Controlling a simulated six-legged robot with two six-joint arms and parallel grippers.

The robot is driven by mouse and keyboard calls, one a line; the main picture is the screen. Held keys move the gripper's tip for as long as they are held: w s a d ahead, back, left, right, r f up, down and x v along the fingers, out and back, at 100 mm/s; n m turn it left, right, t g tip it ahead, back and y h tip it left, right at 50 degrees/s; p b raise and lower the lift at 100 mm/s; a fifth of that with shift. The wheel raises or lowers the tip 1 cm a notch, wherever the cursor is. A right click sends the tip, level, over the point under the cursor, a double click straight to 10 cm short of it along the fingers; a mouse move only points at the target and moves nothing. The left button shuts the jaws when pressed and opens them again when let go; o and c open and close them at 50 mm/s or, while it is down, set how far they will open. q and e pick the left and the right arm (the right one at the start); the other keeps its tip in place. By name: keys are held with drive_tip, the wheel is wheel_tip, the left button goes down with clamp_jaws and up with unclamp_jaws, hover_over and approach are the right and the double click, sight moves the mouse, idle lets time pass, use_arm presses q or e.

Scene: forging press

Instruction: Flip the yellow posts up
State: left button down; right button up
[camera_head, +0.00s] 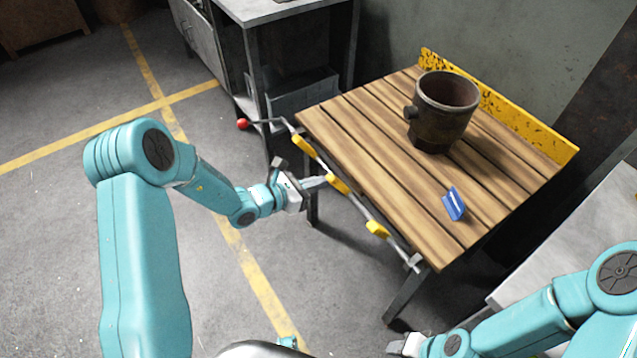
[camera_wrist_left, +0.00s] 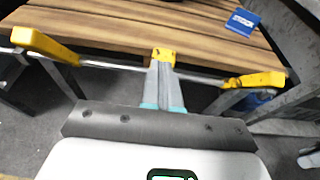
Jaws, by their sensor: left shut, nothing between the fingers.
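Three yellow posts sit along a metal rod (camera_head: 358,207) at the table's near-left edge: a far post (camera_head: 303,146), a middle post (camera_head: 338,184) and a near post (camera_head: 376,229). They lie low beside the tabletop. In the left wrist view, posts show at left (camera_wrist_left: 45,45), centre (camera_wrist_left: 163,54) and right (camera_wrist_left: 253,82). My left gripper (camera_head: 324,181) is shut and empty, its fingertips at the middle post and partly covering it; I cannot tell whether they touch. A bent lever with a red ball (camera_head: 242,124) joins the rod's far end. My right gripper (camera_head: 402,346) is partly cut off at the bottom.
The slatted wooden table (camera_head: 365,130) carries a rusty metal pot (camera_head: 445,108) and a small blue object (camera_head: 454,204). A yellow guard (camera_head: 510,110) lines its back edge. A grey workbench (camera_head: 270,12) stands behind. The floor left of the table is open.

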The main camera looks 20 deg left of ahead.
sight(332, 175)
use_arm(q)
drive_tip(key=w+d+r+g+y+p, duration=0.2)
drive_tip(key=r+p, duration=0.1)
drive_tip(key=shift+w+g, duration=0.4)
drive_tip(key=shift+w+d+r+g+y+p, duration=0.1)
drive_tip(key=shift+w+d+g+y+p, duration=0.2)
drive_tip(key=shift+w+g+y+p, duration=0.25)
drive_tip(key=shift+w+d+r+p, duration=0.1)
drive_tip(key=shift+w+d+p, duration=0.35)
drive_tip(key=shift+w, duration=0.1)
use_arm(e)
wheel_tip(332, 175, up, 6)
